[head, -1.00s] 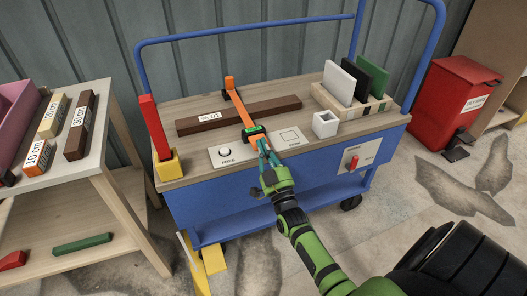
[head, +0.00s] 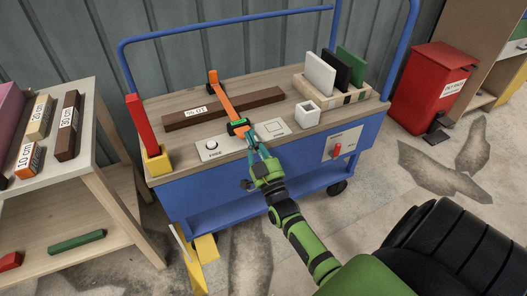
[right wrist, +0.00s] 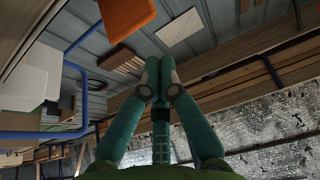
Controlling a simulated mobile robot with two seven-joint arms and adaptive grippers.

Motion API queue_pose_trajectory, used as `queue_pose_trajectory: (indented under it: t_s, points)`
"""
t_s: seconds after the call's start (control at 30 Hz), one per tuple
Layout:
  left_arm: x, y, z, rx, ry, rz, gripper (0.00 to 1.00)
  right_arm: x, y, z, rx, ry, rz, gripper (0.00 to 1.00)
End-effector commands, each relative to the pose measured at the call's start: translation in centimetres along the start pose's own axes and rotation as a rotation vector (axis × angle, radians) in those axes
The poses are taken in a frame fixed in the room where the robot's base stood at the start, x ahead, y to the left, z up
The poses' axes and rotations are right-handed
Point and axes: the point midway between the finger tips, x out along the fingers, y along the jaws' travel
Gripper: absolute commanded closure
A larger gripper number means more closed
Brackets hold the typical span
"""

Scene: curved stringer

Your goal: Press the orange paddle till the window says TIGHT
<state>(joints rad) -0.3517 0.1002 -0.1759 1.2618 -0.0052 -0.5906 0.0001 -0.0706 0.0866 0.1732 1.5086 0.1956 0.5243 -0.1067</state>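The orange clamp (head: 226,99) lies across a long brown bar on the cart top, with a dark and green piece at its front end. The orange paddle cannot be told apart clearly there; an orange block (right wrist: 123,14) shows at the top of the right wrist view. A white panel (head: 227,146) with a round white part reads FREE below it. My right gripper (head: 254,146) is at the clamp's front end, its teal fingers partly over it; contact cannot be told. In the right wrist view its fingertips (right wrist: 160,66) are together with nothing visible between. My left gripper is out of view.
The brown bar (head: 260,97) carries a label. A white hollow block (head: 307,113) and a rack of boards (head: 347,95) stand right of the clamp. A red post in a yellow block (head: 157,161) is at the left corner. A red switch (head: 337,150) is on the cart's front.

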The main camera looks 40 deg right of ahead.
Motion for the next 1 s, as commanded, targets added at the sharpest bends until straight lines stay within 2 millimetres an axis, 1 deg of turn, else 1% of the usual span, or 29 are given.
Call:
queue_pose_trajectory:
  t_s: [0.03,0.1,0.2,0.33,0.5,1.0]
  points:
    - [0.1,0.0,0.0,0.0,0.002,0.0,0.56,-1.5,0.0,0.2,0.0,-0.004,0.0,1.0]
    - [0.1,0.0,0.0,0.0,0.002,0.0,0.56,-3.0,0.0,0.1,0.0,-0.002,0.0,1.0]
    - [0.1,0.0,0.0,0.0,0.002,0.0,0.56,-4.8,0.0,0.0,0.0,0.001,0.0,1.0]
    - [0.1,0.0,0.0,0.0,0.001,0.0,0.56,-6.5,0.0,0.0,0.001,0.001,0.0,1.0]
    - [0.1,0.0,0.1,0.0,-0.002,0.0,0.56,-7.3,0.0,-0.1,0.002,0.005,0.001,1.0]
    - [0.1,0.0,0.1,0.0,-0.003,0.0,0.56,-7.4,0.0,-0.1,0.001,0.005,0.001,1.0]
